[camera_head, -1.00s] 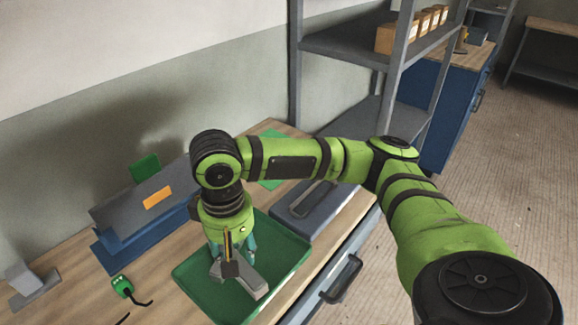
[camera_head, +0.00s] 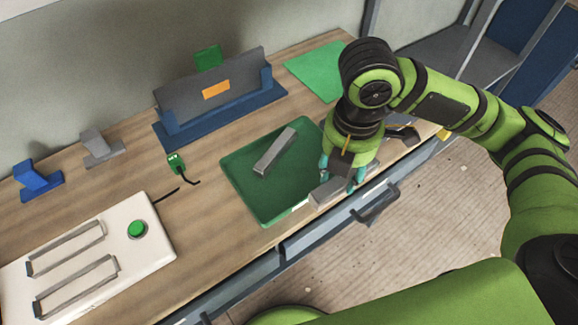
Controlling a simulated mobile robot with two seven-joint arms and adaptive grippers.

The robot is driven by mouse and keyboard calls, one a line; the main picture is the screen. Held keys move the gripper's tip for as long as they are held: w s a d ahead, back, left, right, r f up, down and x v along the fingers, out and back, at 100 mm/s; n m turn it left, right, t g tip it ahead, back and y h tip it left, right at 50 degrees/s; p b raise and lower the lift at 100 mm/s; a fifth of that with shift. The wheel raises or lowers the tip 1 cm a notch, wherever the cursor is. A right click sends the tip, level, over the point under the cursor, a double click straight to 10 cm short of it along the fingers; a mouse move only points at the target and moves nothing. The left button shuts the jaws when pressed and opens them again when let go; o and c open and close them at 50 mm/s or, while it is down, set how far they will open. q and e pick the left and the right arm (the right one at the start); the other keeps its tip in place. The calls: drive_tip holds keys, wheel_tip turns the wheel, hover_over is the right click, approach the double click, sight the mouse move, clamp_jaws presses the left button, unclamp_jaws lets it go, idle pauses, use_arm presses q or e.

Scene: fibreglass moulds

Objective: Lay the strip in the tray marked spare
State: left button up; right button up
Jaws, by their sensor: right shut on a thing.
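A green tray (camera_head: 238,177) lies on the wooden bench; I cannot read a mark on it. A grey bar (camera_head: 275,150) lies slantwise inside it, near the far side. My right gripper (camera_head: 340,180) points down at the tray's right near corner, by the bench's front edge. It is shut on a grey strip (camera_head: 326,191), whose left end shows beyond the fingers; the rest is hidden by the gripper. I cannot tell whether the strip touches the tray rim. My left gripper is out of view.
A blue stand (camera_head: 180,132) holds a dark panel with an orange label behind the tray. A green mat (camera_head: 315,72) lies at back right. A white fixture (camera_head: 95,262) with a green button is at left. A drawer handle (camera_head: 375,203) juts out in front.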

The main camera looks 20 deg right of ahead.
drive_tip(key=w+a+f, duration=0.2)
drive_tip(key=w, duration=0.1)
drive_tip(key=w+a+f+p, duration=0.1)
drive_tip(key=w+a+f, duration=0.1)
drive_tip(key=w, duration=0.1)
drive_tip(key=w+a+f, duration=0.2)
drive_tip(key=w, duration=0.1)
drive_tip(key=shift+f+p, duration=0.2)
drive_tip(key=shift+p, duration=0.1)
wheel_tip(320, 180, down, 4)
drive_tip(key=shift+w+r+p, duration=0.1)
drive_tip(key=shift+r+p, duration=0.05)
drive_tip(key=shift+p, duration=0.4)
drive_tip(key=shift+f, duration=0.3)
drive_tip(key=shift+f, duration=0.1)
drive_tip(key=o, duration=1.2)
wheel_tip(320, 180, up, 12)
drive_tip(key=b, duration=0.2)
